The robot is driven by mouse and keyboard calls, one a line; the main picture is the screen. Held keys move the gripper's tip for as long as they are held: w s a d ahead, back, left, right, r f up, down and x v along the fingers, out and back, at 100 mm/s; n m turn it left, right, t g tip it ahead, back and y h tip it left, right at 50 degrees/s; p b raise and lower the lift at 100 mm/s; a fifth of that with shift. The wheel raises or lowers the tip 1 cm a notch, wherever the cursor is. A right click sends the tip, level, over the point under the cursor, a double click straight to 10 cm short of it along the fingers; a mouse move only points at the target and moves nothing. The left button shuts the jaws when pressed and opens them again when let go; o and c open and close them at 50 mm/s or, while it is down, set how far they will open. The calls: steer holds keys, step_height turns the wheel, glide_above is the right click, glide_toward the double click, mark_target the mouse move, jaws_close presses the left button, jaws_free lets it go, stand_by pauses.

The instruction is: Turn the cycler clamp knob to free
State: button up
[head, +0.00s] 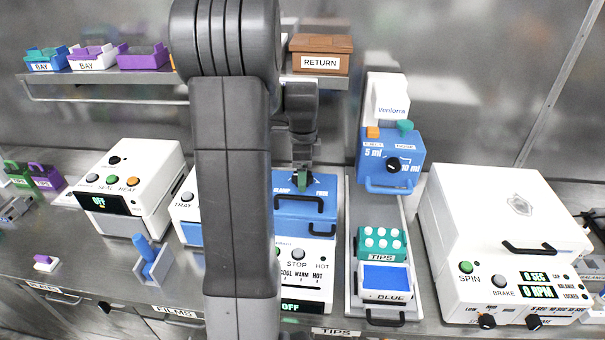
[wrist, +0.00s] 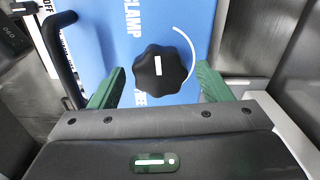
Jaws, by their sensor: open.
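The cycler (head: 303,222) has a blue lid with a black handle, below and behind my arm in the head view. Its black lobed clamp knob (wrist: 161,72) shows in the wrist view, with a white pointer mark running roughly up and down the picture. The word CLAMP is printed above and left of the knob; the other label is mostly hidden beside it. My gripper (wrist: 159,82) is open, with one green finger on each side of the knob and visible gaps between. In the head view my gripper (head: 302,180) is over the lid and hides the knob.
The lid handle (wrist: 60,60) stands left of the fingers in the wrist view. A shelf (head: 110,76) runs above.

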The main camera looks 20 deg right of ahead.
steer(key=shift+f, duration=0.55)
steer(key=c, duration=1)
steer(key=shift+o, duration=0.2)
